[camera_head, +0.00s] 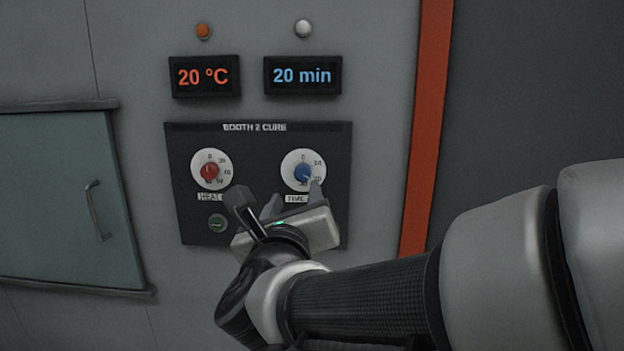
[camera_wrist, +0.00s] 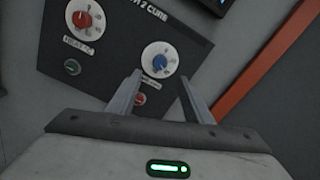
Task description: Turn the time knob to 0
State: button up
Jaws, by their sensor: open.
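The blue time knob (camera_head: 303,172) sits on a white dial on the right of the dark panel marked "BOOTH 2 CURE", above a "TIME" label. The display (camera_head: 302,75) above it reads "20 min" in blue. In the wrist view the time knob (camera_wrist: 159,62) lies ahead of the fingertips, between their lines. My gripper (camera_head: 292,196) is open and empty, just below and in front of the time dial. It also shows in the wrist view (camera_wrist: 160,78) with both fingers apart. I cannot tell how far the fingertips are from the panel.
The red heat knob (camera_head: 209,170) is to the left, under a display (camera_head: 205,77) reading "20 °C". A green button (camera_head: 217,223) sits below it; a red button (camera_wrist: 140,99) shows by my left finger. A door with handle (camera_head: 98,210) is at far left.

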aim_at(302, 174)
jog(key=w, duration=1.1)
jog(key=shift+w+d, duration=0.25)
jog(key=shift+w, duration=0.1)
jog(key=shift+c, duration=0.4)
jog(key=c, duration=1)
